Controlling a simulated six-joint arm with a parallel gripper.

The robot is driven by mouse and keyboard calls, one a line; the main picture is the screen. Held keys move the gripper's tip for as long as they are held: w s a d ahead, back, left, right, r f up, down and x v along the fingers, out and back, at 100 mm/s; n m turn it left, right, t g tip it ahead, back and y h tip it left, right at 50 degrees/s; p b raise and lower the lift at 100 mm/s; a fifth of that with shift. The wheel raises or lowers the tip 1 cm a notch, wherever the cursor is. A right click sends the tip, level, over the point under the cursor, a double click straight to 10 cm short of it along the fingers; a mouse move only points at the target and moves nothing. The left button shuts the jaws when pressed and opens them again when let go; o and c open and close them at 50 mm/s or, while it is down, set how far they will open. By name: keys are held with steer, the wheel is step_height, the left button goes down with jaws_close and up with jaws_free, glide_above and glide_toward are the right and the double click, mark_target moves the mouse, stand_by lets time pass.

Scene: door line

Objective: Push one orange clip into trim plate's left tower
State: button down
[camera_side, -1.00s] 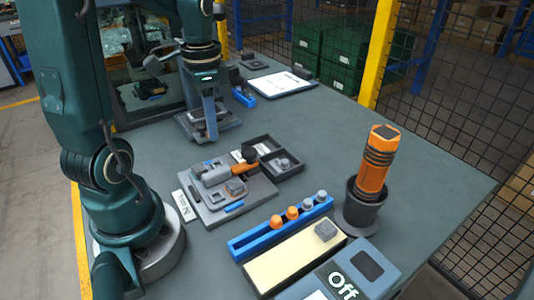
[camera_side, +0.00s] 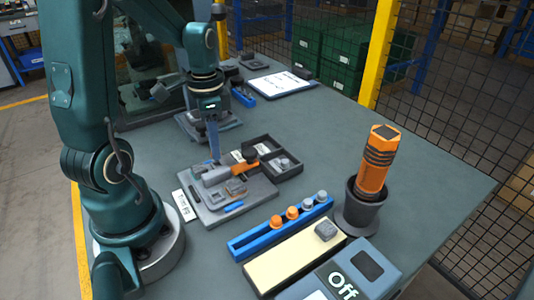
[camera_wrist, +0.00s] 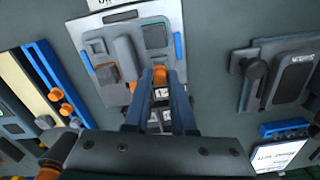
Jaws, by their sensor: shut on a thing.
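My gripper (camera_side: 214,158) is shut on an orange clip (camera_wrist: 160,73), which shows between the fingertips in the wrist view. The gripper points down at the far edge of a light grey plate (camera_side: 212,217), seemingly the trim plate. This plate carries a grey bar, square raised parts and blue tabs, and it shows in the wrist view too (camera_wrist: 97,24). The clip looks apart from the plate's parts. I cannot tell which raised part is the left tower. Two more orange clips (camera_side: 292,212) stand in a blue rack (camera_side: 250,240) with grey ones.
A black divided tray (camera_side: 290,172) adjoins the plate's far right. An orange-and-black tool (camera_side: 375,165) stands in a dark holder. A cream block (camera_side: 285,264) and an "Off" box (camera_side: 345,283) lie in front. A dark fixture (camera_wrist: 280,75) sits right in the wrist view.

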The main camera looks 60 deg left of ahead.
steer(key=shift+f, duration=1.25)
stand_by(1.4)
stand_by(0.4)
steer(key=c, duration=0.7)
jaws_free()
steer(key=shift+r, duration=0.1)
steer(key=shift+r, duration=2.5)
